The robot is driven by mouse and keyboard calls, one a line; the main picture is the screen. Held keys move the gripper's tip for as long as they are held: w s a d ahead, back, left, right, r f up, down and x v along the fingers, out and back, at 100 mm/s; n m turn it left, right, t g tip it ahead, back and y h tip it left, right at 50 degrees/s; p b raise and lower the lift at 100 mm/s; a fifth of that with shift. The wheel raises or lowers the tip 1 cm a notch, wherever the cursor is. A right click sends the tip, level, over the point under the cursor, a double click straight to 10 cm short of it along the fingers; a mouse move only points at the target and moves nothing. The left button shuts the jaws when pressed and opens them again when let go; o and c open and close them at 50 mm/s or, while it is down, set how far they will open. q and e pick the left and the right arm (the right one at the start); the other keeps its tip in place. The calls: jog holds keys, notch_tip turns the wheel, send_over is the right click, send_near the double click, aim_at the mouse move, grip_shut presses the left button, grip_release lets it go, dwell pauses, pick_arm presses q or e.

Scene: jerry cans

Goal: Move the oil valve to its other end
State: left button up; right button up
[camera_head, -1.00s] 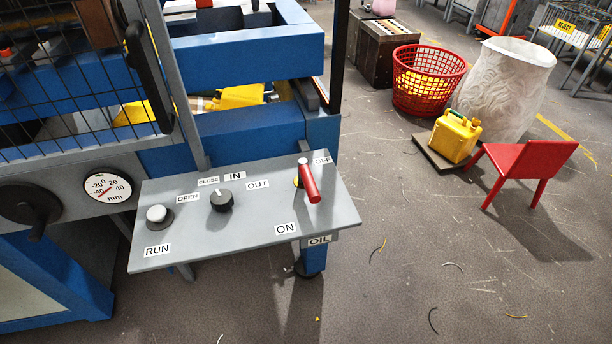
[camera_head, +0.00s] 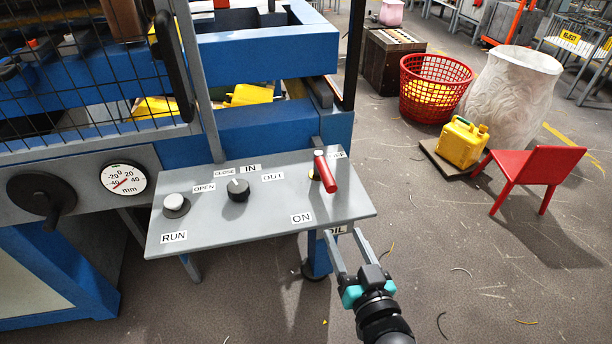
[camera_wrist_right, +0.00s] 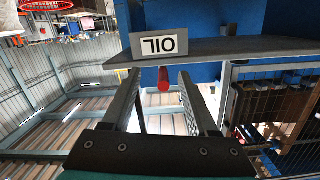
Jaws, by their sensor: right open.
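The oil valve (camera_head: 327,173) is a red cylindrical handle at the right of the grey control panel (camera_head: 255,228). The ON label (camera_head: 301,218) is in front of it and the partly covered OFF label (camera_head: 338,154) behind it. My right gripper (camera_head: 345,236) is open and empty, its fingertips near the panel's front right edge, short of the handle. In the right wrist view, which is upside down, the red handle (camera_wrist_right: 163,79) shows end-on between the two fingers, farther off and untouched. The OIL label (camera_wrist_right: 159,46) is on the panel's front edge. My left gripper is not in view.
The panel also carries a RUN button (camera_head: 175,205) and a black knob (camera_head: 238,190). A blue machine (camera_head: 255,55) stands behind it. A red chair (camera_head: 535,170), a yellow jerry can (camera_head: 462,143) and a red basket (camera_head: 432,88) stand at the right.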

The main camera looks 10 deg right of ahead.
jog(key=t, duration=0.1)
send_near(323, 170)
jog(key=w, duration=0.3)
jog(key=w+b, duration=0.1)
jog(key=w, duration=0.3)
jog(key=w+f+b, duration=0.1)
jog(key=w, duration=0.3)
jog(key=shift+w+f, duration=0.15)
jog(key=shift+w, duration=0.05)
grip_shut()
dwell(0.4)
dwell(1.0)
